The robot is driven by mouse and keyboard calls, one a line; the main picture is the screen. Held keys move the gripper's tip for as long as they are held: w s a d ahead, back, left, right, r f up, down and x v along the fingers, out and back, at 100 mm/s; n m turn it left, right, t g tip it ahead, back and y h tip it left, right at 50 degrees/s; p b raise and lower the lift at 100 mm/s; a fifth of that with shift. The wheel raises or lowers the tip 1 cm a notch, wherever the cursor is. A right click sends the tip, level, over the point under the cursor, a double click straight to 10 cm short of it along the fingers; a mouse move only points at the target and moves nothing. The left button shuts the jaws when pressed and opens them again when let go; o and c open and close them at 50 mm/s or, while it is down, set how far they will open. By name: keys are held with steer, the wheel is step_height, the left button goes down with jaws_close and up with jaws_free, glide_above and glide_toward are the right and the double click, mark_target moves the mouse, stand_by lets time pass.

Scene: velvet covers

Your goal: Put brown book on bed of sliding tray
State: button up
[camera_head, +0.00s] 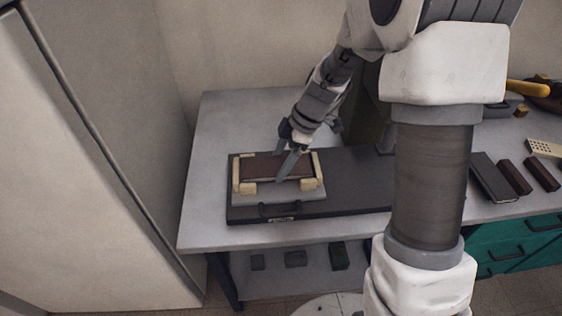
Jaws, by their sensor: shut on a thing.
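The brown book (255,168) lies flat, low over the bed of the sliding tray, between its cream corner pieces. The sliding tray (278,198) is a light grey plate with cream corner pieces, on a dark base with a black handle at the front. My gripper (281,170) reaches down from the upper right and is shut on the brown book near its right half. The fingers cover part of the book. I cannot tell whether the book's underside fully touches the bed.
The dark base (345,187) runs right along the grey table (215,130), partly behind my arm. A dark grey block (492,178) and brown blocks (514,177) lie at the right. A tall pale cabinet (90,150) stands at left. The table's left end is clear.

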steer(key=shift+f, duration=0.15)
steer(key=shift+f, duration=0.15)
steer(key=o, duration=1.4)
steer(key=p+v, duration=0.1)
steer(key=v, duration=1.1)
steer(key=s+d+r+m+t+h, duration=0.2)
steer(key=s+r+m, duration=0.3)
steer(key=s+m, duration=0.4)
steer(key=s+d+r+m+t+h, duration=0.2)
steer(key=s+r+m, duration=0.3)
steer(key=s+m, duration=0.4)
steer(key=shift+s+d+r+t+h, duration=0.25)
steer(key=shift+s+t, duration=0.55)
steer(key=shift+s, duration=0.4)
